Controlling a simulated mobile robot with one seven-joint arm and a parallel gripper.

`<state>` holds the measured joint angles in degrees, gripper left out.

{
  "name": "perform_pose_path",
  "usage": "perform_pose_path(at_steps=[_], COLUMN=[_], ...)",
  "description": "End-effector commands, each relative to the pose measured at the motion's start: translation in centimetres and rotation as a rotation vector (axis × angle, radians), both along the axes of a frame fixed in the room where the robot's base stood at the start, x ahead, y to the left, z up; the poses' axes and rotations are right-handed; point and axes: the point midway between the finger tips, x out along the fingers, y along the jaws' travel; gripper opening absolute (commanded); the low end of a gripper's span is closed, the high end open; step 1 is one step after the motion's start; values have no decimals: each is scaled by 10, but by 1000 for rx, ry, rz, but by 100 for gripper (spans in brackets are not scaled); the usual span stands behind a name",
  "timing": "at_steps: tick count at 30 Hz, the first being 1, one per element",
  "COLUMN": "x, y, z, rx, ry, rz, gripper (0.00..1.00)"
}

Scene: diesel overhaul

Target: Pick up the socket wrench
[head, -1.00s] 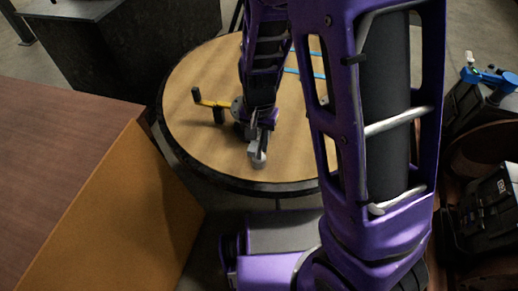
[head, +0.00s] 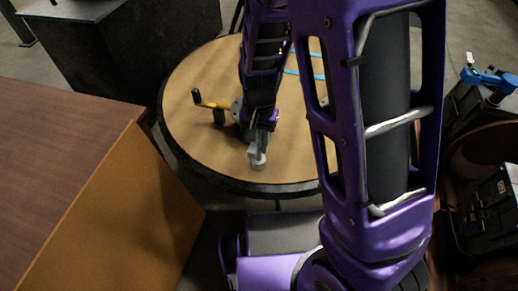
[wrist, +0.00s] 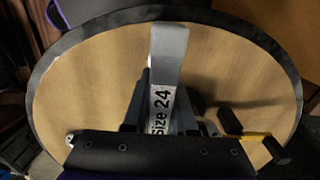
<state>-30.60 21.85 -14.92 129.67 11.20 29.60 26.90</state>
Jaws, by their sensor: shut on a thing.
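The socket wrench (wrist: 168,55) is a grey piece with a white label reading "Size 24" in the wrist view. It stands out from between my gripper's dark fingers (wrist: 160,112), which are shut on it. In the head view my gripper (head: 262,138) is over the near part of the round table, and the wrench's light grey end (head: 258,161) shows just below it. Whether the wrench touches the tabletop is hard to tell. The arm hides part of the wrench in the head view.
The round tan table (head: 200,140) has a dark rim. A yellow and black tool (head: 212,104) lies left of my gripper; a blue strip (head: 305,74) lies behind. A brown-topped box (head: 60,150) stands left. Dark equipment (head: 490,205) stands right.

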Motion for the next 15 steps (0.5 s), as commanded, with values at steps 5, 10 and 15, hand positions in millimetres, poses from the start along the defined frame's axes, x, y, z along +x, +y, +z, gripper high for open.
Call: perform_pose_path(at_steps=[5, 10, 15], x=[1, 1, 1], y=[0, 1, 1], z=[7, 37, 71], rx=[1, 2, 2], ry=[-3, -5, -5], rz=[0, 1, 1], gripper=[0, 0, 0])
